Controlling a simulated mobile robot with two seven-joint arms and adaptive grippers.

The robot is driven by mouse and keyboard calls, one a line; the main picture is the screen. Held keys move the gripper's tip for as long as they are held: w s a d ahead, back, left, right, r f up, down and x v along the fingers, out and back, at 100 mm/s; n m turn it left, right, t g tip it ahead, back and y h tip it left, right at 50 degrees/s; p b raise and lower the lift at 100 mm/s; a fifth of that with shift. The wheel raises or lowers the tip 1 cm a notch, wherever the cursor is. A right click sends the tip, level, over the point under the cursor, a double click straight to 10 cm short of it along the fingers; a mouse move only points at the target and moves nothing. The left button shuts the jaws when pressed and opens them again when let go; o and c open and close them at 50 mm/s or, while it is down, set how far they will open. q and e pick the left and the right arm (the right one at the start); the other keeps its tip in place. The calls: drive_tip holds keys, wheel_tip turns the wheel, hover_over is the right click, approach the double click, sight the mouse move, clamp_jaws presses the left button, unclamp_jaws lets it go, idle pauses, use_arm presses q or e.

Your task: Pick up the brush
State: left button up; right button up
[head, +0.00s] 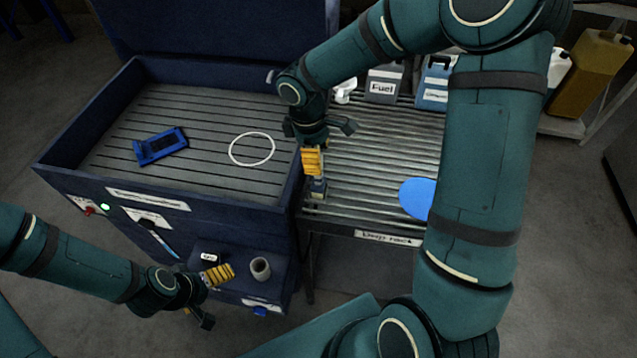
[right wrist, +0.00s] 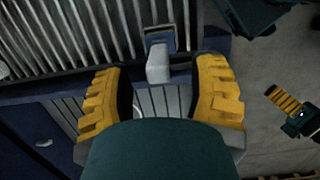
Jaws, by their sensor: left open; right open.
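A small pale-grey piece with a dark blue-grey block (head: 318,187) sits at the edge between the wash basin and the slatted rack; it may be the brush, but I cannot tell for sure. In the right wrist view its pale grey part (right wrist: 158,66) lies between and just beyond the fingertips. My right gripper (head: 312,165) is open, just above it and pointing down. Its yellow fingers (right wrist: 160,80) stand apart on either side. My left gripper (head: 219,275) is open and empty in front of the basin, near a small grey cup (head: 260,268).
The dark blue basin (head: 72,148) holds a blue frame-like part (head: 160,146) and a white ring (head: 252,149). The slatted rack (head: 370,150) bears a blue disc (head: 416,198), with a Fuel container (head: 384,86) and a blue container (head: 434,88) behind. A light-blue tool (head: 165,243) hangs on the basin's front.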

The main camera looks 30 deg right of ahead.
sight(322, 180)
drive_tip(key=f, duration=0.4)
drive_tip(key=shift+s+d+f, duration=0.1)
drive_tip(key=shift+d+f, duration=0.05)
drive_tip(key=shift+d, duration=0.15)
clamp_jaws()
